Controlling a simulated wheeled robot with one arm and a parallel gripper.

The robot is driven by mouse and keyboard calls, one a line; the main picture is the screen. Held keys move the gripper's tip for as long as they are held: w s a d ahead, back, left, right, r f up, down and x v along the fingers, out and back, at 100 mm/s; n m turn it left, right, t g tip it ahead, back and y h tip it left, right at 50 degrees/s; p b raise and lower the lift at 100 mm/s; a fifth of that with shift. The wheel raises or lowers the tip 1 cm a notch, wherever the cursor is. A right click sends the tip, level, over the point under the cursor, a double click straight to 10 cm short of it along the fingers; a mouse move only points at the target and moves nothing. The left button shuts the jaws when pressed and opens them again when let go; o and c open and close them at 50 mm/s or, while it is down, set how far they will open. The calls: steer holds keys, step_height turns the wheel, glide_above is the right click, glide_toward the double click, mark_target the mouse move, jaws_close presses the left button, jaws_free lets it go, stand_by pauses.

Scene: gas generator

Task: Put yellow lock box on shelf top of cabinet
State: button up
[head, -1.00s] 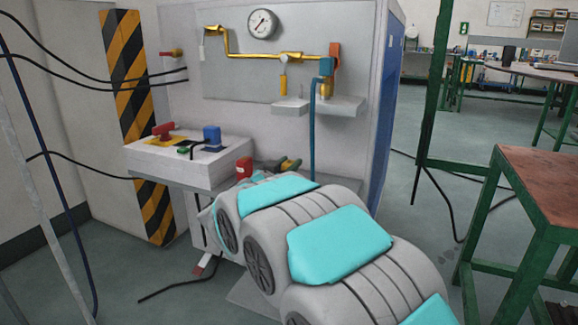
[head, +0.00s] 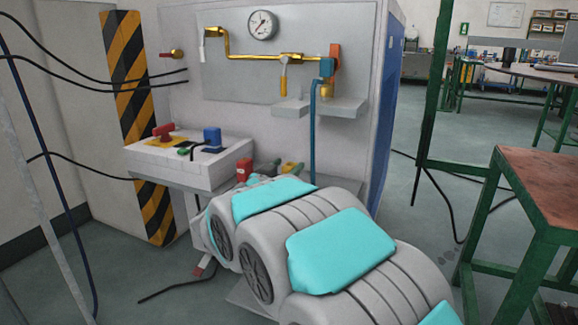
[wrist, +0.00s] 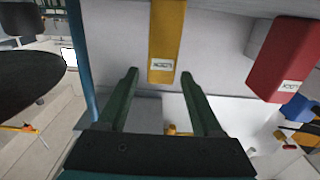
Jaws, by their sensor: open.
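The yellow lock box (wrist: 166,38) is at the top middle of the wrist view, upright in the picture with a small white label at its lower end. My gripper (wrist: 160,76) is open, its two dark green fingers pointing toward the box. The box's labelled end shows in the gap between the fingertips; I cannot tell how deep it is between them. In the head view my arm hides most of the gripper and the ledge, and only a small yellow patch (head: 292,167) shows there. The cabinet (head: 345,150) carries small grey shelves (head: 343,108) below its gauge panel.
A red box (wrist: 288,58) with a label stands beside the yellow one; it also shows in the head view (head: 243,169). A white control box (head: 185,165) with red and blue parts is left of it. A blue hose (head: 313,140) hangs from the brass piping (head: 270,56).

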steer(key=v, duration=1)
steer(key=shift+s+p, duration=0.15)
steer(key=shift+p, duration=0.25)
steer(key=s+d+f+n+g+y, duration=0.35)
steer(key=s+f+g+y, duration=0.2)
steer(key=s, duration=0.25)
steer(key=s+d+f+n+g+y, duration=0.35)
steer(key=s+f+g+y, duration=0.2)
steer(key=s, duration=0.35)
steer(key=s+d+f+m+g+h, duration=0.1)
steer(key=s+d+f+g+h, duration=0.1)
steer(key=s+d, duration=0.6)
steer(key=s+d+f+m+g+h, duration=0.2)
steer(key=s+d+f+g, duration=0.2)
steer(key=s+d, duration=0.5)
steer(key=s+g, duration=0.1)
steer(key=s, duration=0.6)
steer(key=shift+s+d+f+g+h, duration=0.15)
steer(key=shift+s+f+g+h, duration=0.15)
steer(key=shift+f+g+h, duration=0.1)
